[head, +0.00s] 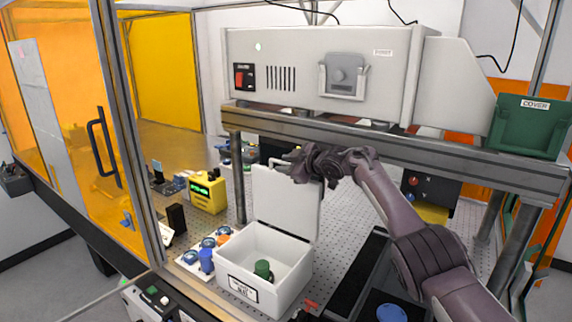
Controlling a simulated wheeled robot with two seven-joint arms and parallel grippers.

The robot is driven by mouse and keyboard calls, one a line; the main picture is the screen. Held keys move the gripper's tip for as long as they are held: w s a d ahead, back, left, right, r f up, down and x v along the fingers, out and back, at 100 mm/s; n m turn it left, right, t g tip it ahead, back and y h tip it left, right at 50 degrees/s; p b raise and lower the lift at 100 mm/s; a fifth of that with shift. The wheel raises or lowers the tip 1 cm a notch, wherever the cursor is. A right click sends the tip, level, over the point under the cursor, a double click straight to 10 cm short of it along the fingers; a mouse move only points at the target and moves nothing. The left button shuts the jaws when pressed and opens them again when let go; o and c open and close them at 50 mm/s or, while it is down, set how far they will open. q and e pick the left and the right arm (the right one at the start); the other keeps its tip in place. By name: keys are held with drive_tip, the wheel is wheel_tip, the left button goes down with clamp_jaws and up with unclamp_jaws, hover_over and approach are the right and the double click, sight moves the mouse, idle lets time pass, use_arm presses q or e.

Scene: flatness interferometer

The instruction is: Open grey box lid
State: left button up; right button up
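The grey box (290,277) stands on the perforated table in the lower middle of the head view. It has a label on its front and a green-capped item (262,269) inside. Its lid (284,206) stands upright at the back of the box, so the box is open. My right gripper (283,164) is at the lid's top edge, beside a small handle there. Its fingers are small and dark, and I cannot tell whether they are open or shut on the lid. My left gripper is not in view.
Blue-capped bottles (206,258) stand on a white tray left of the box. A yellow meter (207,194) sits farther back. A metal beam (400,145) carries the large grey instrument (310,75) above. A yellow enclosure door (70,120) is on the left.

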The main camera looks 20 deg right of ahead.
drive_tip(key=shift+s+f, duration=0.15)
drive_tip(key=shift+f, duration=0.05)
drive_tip(key=shift+s+b, duration=0.1)
drive_tip(key=shift+b, duration=0.2)
drive_tip(key=shift+s+d+r+b, duration=0.2)
drive_tip(key=shift+s+d+b, duration=0.1)
drive_tip(key=shift+s+b, duration=0.2)
drive_tip(key=b+v, duration=0.2)
drive_tip(key=v, duration=0.3)
drive_tip(key=shift+r, duration=0.1)
drive_tip(key=shift+s+d+r+b, duration=0.25)
drive_tip(key=shift+s+r+b, duration=0.1)
drive_tip(key=shift+s, duration=0.15)
